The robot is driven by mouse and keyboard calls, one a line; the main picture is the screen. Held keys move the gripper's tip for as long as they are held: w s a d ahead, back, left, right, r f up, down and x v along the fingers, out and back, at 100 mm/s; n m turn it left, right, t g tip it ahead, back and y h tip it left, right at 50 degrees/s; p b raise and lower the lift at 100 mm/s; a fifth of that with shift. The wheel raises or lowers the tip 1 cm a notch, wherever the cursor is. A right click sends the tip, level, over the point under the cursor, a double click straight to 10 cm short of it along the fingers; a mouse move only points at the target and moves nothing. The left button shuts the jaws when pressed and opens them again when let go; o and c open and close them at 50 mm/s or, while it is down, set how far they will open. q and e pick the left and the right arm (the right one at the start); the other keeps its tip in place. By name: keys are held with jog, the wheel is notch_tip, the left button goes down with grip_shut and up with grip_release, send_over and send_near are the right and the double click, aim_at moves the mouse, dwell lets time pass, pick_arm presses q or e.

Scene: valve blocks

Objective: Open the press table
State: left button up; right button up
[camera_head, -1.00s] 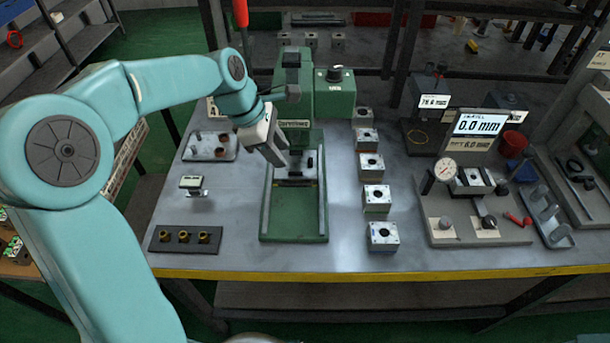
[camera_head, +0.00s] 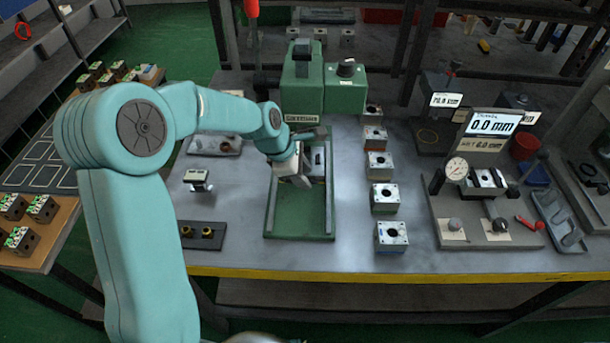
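The green press (camera_head: 303,85) stands at the back middle of the bench, with a red-handled lever (camera_head: 251,10) at its left. Its press table, a green tray-like base (camera_head: 303,222), reaches toward me, with a dark and metallic fixture (camera_head: 317,162) at its back part. My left gripper (camera_head: 302,180) is over the left side of this base, beside the fixture, pointing down and right. Its fingers are small and partly blurred, so I cannot tell its opening or whether it touches anything. My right gripper is not in view.
A column of metal valve blocks (camera_head: 384,197) stands right of the press. A gauge station (camera_head: 487,222) with displays is further right. Brass fittings sit on a dark plate (camera_head: 205,236) at left. A wooden board (camera_head: 35,232) with dark blocks lies at far left.

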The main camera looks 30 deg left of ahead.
pick_arm(q)
jog(key=shift+w+d+f, duration=0.25)
jog(key=shift+d+f, duration=0.05)
jog(key=shift+f, duration=0.25)
jog(key=shift+a, duration=0.1)
grip_shut()
